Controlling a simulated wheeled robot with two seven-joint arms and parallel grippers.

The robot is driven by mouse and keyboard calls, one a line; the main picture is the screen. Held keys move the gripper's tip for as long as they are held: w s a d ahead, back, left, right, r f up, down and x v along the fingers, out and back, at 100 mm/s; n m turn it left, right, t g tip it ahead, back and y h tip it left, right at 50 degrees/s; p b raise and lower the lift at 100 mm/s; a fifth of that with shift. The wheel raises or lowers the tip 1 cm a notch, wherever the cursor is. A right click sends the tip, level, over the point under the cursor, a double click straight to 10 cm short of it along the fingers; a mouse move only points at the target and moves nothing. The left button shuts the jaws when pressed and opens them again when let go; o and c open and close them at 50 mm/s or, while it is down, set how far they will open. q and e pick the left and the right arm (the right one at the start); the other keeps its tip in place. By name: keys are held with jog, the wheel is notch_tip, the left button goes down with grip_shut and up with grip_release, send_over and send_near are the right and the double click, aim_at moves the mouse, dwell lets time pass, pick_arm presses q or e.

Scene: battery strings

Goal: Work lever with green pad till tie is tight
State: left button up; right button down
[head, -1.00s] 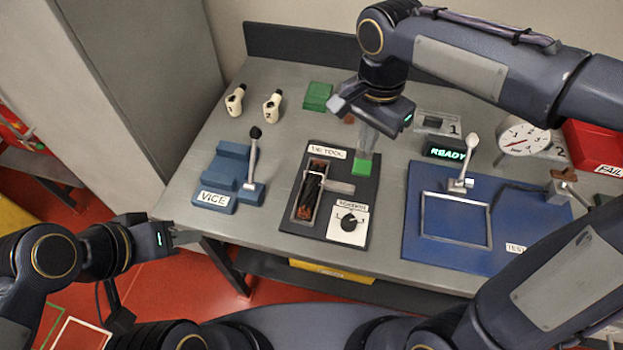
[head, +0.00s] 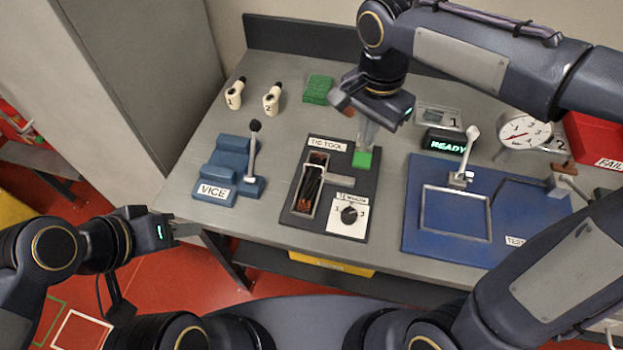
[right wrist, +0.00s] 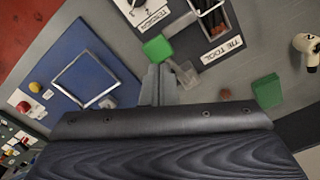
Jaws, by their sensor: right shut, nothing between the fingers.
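The tie tool (head: 290,210) is a dark panel in the middle of the bench. Dark strands with reddish-brown ends, the battery string (head: 311,188), lie in its framed slot. The green pad (head: 362,158) is at the panel's upper right; it also shows in the right wrist view (right wrist: 157,47). My right gripper (head: 366,143) points down just above the pad, fingers shut and empty; its fingers show in the right wrist view (right wrist: 160,70). I cannot tell whether they touch the pad. My left gripper (head: 198,230), at the bench's front left edge, has unclear jaws. How tight the tie is cannot be seen.
A tension knob (head: 349,214) sits at the panel's lower right. The blue vice (head: 224,172) with its upright lever stands left; the blue test board (head: 412,240) and the READY display (head: 447,143) are right.

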aim_at(363, 160)
jog(key=shift+s+a+f+b, duration=0.1)
jog(key=shift+s+f+b, duration=0.05)
jog(key=shift+f+b, duration=0.8)
jog(key=shift+s+f+b, duration=0.1)
jog(key=shift+f+b, duration=0.5)
jog(key=shift+f, duration=0.65)
jog(key=shift+s+f+b, duration=0.15)
jog(key=shift+f+b, duration=0.7)
jog(key=shift+f, duration=0.2)
jog(key=shift+s+f+b, duration=0.15)
jog(key=shift+f+b, duration=0.7)
jog(key=shift+f, duration=0.4)
jog(key=shift+w+f+b, duration=0.2)
jog(key=shift+f+b, duration=0.1)
jog(key=shift+w, duration=0.15)
jog(key=shift+s+r, duration=0.2)
notch_tip(363, 160, up, 3)
jog(key=p, duration=0.3)
jog(key=shift+f, duration=0.15)
jog(key=r+p, duration=0.4)
jog(key=r, duration=0.1)
jog(key=r+p, duration=0.2)
jog(key=shift+w+r+p, duration=0.2)
jog(key=shift+w+p, duration=0.15)
jog(key=shift+w, duration=0.05)
